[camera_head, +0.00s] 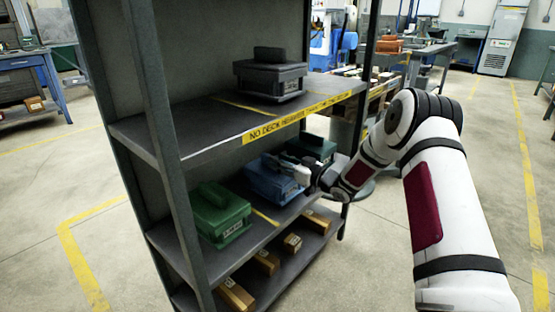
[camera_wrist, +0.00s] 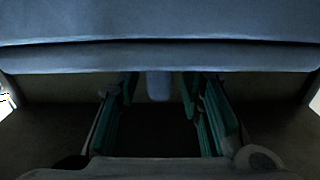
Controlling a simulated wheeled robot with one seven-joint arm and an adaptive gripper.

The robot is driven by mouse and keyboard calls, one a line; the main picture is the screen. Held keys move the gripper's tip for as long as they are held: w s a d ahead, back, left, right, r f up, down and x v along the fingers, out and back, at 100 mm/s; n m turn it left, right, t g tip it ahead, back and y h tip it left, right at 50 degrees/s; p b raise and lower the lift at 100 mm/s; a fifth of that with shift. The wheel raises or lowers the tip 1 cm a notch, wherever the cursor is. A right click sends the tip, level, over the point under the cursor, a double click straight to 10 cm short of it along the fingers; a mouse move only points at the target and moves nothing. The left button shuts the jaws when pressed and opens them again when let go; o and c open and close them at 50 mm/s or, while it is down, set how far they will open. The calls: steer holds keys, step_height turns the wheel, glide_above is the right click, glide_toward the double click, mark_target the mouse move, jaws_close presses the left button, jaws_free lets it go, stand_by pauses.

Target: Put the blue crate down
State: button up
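The blue crate (camera_head: 268,184) is on the middle shelf, between two green crates, and appears to rest upright on the shelf board. In the wrist view its blue side (camera_wrist: 160,55) fills the upper part, with a narrow blue handle (camera_wrist: 158,86) below it. My gripper (camera_head: 296,170) is at the crate's right side and top in the head view. In the wrist view my gripper's teal fingers (camera_wrist: 158,100) stand apart, one on each side of the handle, with gaps showing. The crate's underside is hidden.
A green crate (camera_head: 221,213) stands left on the middle shelf (camera_head: 262,218), a dark green crate (camera_head: 313,147) at right behind my gripper. A black crate (camera_head: 270,80) is on the top shelf (camera_head: 190,137), whose edge overhangs. Small boxes (camera_head: 236,294) sit on the bottom shelf.

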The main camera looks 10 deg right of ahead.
steer(key=p+v, duration=0.3)
steer(key=v, duration=0.7)
step_height(320, 180, up, 9)
steer(key=d+m+g+h, duration=0.2)
steer(key=h, duration=0.6)
steer(key=s+d+r+m+g+h, duration=0.1)
steer(key=s+r+g+h, duration=0.1)
steer(key=s+r, duration=0.3)
steer(key=s+r+m+g+h, duration=0.1)
steer(key=s+r+h, duration=0.15)
steer(key=s, duration=0.45)
steer(key=s+a+m+g, duration=0.1)
steer(key=s+a+g, duration=0.2)
steer(key=s, duration=1.1)
steer(key=s+a+m+g+y, duration=0.1)
steer(key=s+a+g, duration=0.2)
steer(key=s, duration=1.1)
steer(key=s+a+m+g+y, duration=0.1)
steer(key=s+a+g, duration=0.2)
steer(key=s, duration=1.1)
steer(key=shift+s+a+r+m+g, duration=0.3)
steer(key=shift+s+a, duration=0.1)
steer(key=shift+a, duration=0.35)
